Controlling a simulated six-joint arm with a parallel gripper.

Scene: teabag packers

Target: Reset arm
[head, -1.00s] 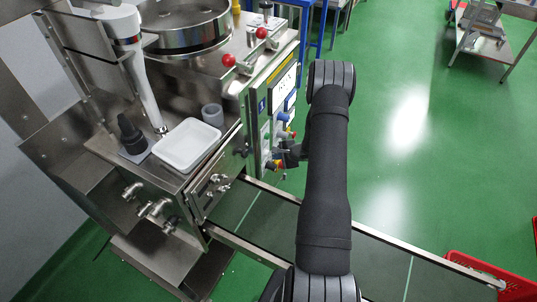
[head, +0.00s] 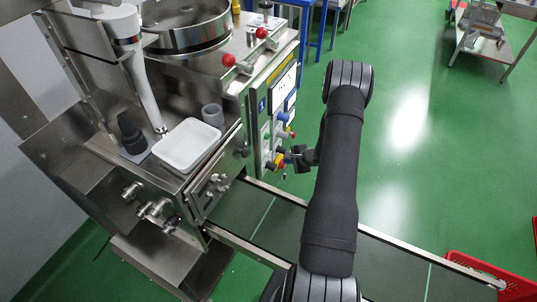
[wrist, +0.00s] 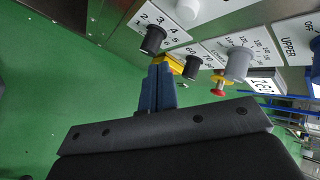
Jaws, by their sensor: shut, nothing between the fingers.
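My arm (head: 333,185) reaches over the conveyor toward the control panel on the machine's side. My gripper (wrist: 160,72) shows in the wrist view as two blue fingers pressed together, shut and empty. Past the fingertips are a black knob (wrist: 152,40), a second black knob (wrist: 193,67), a grey knob (wrist: 238,64) and a red and yellow button (wrist: 218,88). The fingertips overlap a yellow part in the picture; I cannot tell whether they touch it. In the head view the gripper is small and dark beside the panel (head: 284,92), partly hidden by my arm.
The steel machine (head: 190,75) fills the left, with a white tray (head: 187,146), a grey cup (head: 212,113) and red-knobbed levers (head: 229,60). A conveyor (head: 235,212) runs below my arm. A red crate (head: 490,278) stands at lower right. Green floor is open to the right.

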